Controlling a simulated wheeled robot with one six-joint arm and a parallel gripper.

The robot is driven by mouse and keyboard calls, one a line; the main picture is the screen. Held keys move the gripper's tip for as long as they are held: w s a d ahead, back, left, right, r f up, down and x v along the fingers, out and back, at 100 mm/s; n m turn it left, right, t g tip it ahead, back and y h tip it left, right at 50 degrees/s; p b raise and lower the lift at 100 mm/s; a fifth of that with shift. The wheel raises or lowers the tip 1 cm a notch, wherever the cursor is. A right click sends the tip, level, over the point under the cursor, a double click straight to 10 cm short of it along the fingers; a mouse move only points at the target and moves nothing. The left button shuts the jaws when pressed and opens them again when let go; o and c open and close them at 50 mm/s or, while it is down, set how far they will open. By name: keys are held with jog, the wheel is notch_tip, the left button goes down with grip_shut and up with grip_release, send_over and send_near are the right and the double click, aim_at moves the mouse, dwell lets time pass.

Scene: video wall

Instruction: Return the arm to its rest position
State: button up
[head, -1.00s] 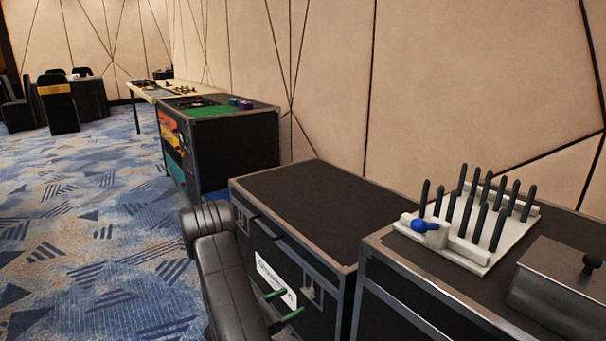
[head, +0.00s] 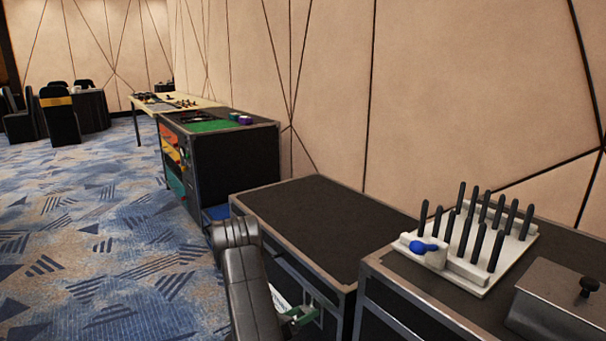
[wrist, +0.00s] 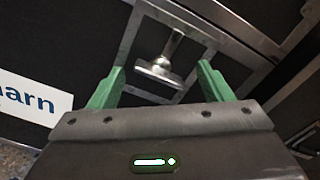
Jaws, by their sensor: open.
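My gripper (wrist: 160,80) is open, its two green fingers apart with nothing between them in the wrist view. Beyond the fingers is the side of a black flight case, with a metal latch or handle fitting (wrist: 160,70). I cannot tell whether the fingers touch the case. In the head view my dark arm rises at the bottom centre, and the green gripper fingers (head: 302,316) show low beside the black case (head: 320,215), partly hidden behind the arm.
A white rack (head: 470,262) with several black pegs and a blue-knobbed part stands on the right case, next to a grey lidded metal box (head: 560,305). A case with a green top (head: 215,126) and a table (head: 170,103) stand farther back. Carpet (head: 90,240) at left is clear.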

jog(key=n+p, duration=0.1)
jog(key=n, duration=0.1)
jog(key=shift+r+n, duration=0.1)
jog(key=shift+n, duration=0.2)
jog(key=p+v, duration=0.1)
jog(key=v, duration=0.6)
jog(key=shift+p, duration=0.3)
